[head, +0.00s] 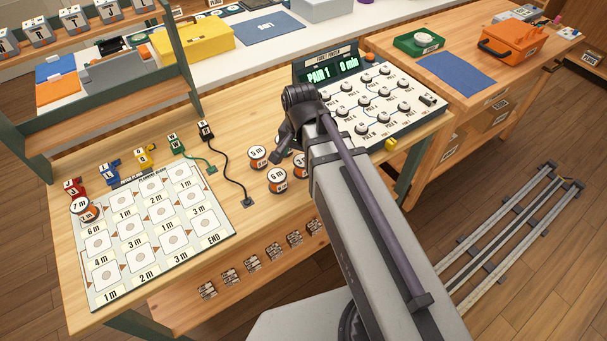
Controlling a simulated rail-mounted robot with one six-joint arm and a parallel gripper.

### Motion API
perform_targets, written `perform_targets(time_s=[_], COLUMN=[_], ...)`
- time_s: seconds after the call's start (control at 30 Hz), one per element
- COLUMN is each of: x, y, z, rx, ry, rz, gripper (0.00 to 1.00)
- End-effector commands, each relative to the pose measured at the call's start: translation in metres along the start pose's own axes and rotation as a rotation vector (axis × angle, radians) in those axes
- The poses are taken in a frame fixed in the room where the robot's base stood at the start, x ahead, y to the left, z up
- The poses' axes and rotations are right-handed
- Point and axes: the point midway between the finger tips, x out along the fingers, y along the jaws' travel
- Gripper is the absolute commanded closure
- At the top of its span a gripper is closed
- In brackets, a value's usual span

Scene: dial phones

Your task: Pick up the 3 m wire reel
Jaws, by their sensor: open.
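Several orange-and-white wire reels stand on the wooden bench in the head view. The 5 m reel (258,157) and the 6 m reel (278,181) are near its middle. Another reel (300,160) beside them is partly covered by my arm, and I cannot read its label. A 7 m reel (80,208) is at the upper left corner of the planning board. I cannot make out a reel marked 3 m. My gripper (284,143) is small and dark at the arm's end, above and close to the reel group. It is open; its fingertips are hard to make out.
The planning board (232,232) has cells marked in metres. Coloured plugs, including a yellow one (146,156), and black and green cords (232,180) lie behind it. A panel of dials (380,100) with a "PAIR 1" display stands right.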

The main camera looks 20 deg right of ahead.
Motion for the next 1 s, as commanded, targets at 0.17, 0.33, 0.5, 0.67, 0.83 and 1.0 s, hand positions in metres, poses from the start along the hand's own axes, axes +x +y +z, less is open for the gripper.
perform_targets(time_s=[0.17, 0.33, 0.5, 0.67, 0.83, 1.0], x=[0.009, 0.04, 0.062, 0.057, 0.057, 0.057], y=[0.0, 0.001, 0.001, 0.001, 0.001, 0.001], z=[0.0, -0.004, -0.004, -0.004, -0.004, -0.004], rx=[-0.001, -0.001, -0.001, -0.001, -0.001, -0.001], ry=[0.0, 0.0, 0.0, 0.0, 0.0, 0.0], rz=[0.0, 0.0, 0.0, 0.0, 0.0, 0.0], gripper=[0.16, 0.16, 0.16, 0.16, 0.28, 0.45])
